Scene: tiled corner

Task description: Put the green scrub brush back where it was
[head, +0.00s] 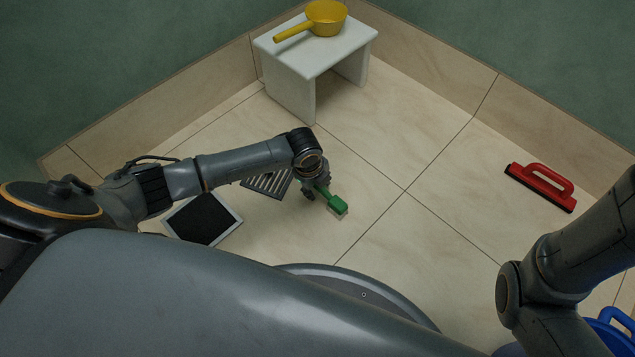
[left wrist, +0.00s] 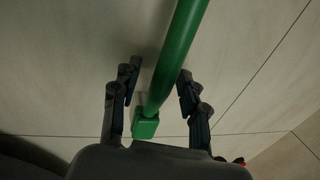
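The green scrub brush (head: 337,205) is at the middle of the tiled floor in the head view, its block head to the lower right and its handle running up to the left gripper. My left gripper (head: 312,192) points down beside the handle. In the left wrist view, the green handle (left wrist: 178,55) passes between the spread fingers of the left gripper (left wrist: 160,82), with a gap on the left side; I cannot tell whether the right finger touches it. The green head (left wrist: 145,124) shows farther off. My right gripper is out of view.
A slatted grate (head: 262,187) and a white-framed dark tray (head: 237,221) lie left of the brush. A white stool (head: 292,95) bearing a yellow dipper (head: 327,18) stands at the back. A red-handled tool (head: 543,184) lies right; a blue object (head: 618,319) is lower right. The centre-right floor is clear.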

